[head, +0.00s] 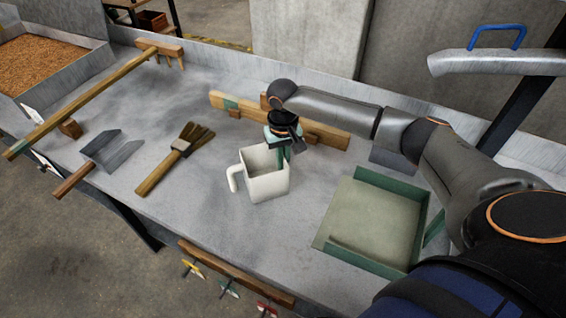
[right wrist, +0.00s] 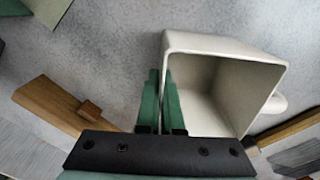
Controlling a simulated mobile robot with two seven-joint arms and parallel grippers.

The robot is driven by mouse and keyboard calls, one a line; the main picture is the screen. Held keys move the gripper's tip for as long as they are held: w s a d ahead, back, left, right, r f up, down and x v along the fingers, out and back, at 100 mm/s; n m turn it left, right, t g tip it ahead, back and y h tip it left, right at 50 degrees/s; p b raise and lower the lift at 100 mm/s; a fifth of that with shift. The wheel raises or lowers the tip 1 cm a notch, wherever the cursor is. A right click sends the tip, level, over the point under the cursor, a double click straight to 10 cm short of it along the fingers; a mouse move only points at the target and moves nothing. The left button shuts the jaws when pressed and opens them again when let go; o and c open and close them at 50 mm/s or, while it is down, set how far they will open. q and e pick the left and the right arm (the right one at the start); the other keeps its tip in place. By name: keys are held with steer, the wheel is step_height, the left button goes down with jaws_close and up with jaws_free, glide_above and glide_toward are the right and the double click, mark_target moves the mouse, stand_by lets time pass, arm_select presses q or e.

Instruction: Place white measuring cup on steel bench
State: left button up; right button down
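The white measuring cup (head: 266,184) is upright over the middle of the steel bench (head: 215,215), with its handle toward the left. Whether its base touches the bench is hard to tell. My right gripper (head: 283,152) is at the cup's right rim, pointing down. In the right wrist view the green fingers (right wrist: 161,105) are close together with the near wall of the cup (right wrist: 225,85) between them, one finger inside and one outside. My left gripper is not in view.
A green-edged tray (head: 375,225) is to the right. A brush (head: 175,158) and a metal scoop (head: 110,152) lie left of the cup. A wooden rail (head: 235,107) is behind it. A grain bin (head: 45,65) is at far left, and a rack with clips (head: 235,272) is on the front edge.

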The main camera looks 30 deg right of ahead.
steer(key=shift+f, duration=0.15)
steer(key=c, duration=1.1)
jaws_free()
step_height(320, 180, up, 12)
steer(key=shift+r+p, duration=0.15)
steer(key=shift+p, duration=0.6)
